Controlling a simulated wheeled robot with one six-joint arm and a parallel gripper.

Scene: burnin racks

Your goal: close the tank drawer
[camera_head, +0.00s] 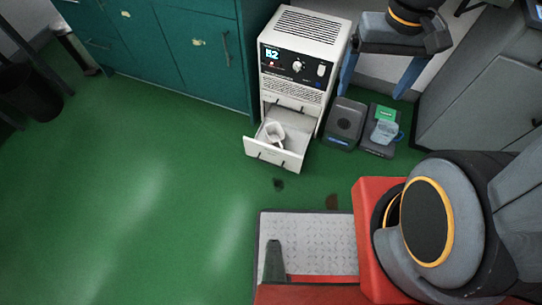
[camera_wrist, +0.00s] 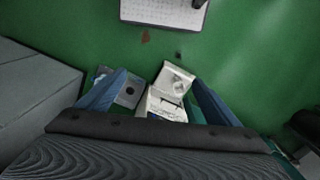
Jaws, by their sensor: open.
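The white dehumidifier unit (camera_head: 305,60) stands against the wall, with a lit display on its dark panel. Its tank drawer (camera_head: 270,153) is pulled out at the bottom, with a small white container (camera_head: 274,132) inside. My gripper (camera_head: 373,93) is open and empty, its two blue fingers pointing down to the right of the unit, apart from the drawer. In the wrist view, the drawer (camera_wrist: 165,72) shows beyond the gap between the fingers of my gripper (camera_wrist: 159,77), with the unit's body (camera_wrist: 165,106) nearer.
Teal cabinets (camera_head: 180,45) are on the left, grey cabinets (camera_head: 485,95) on the right.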

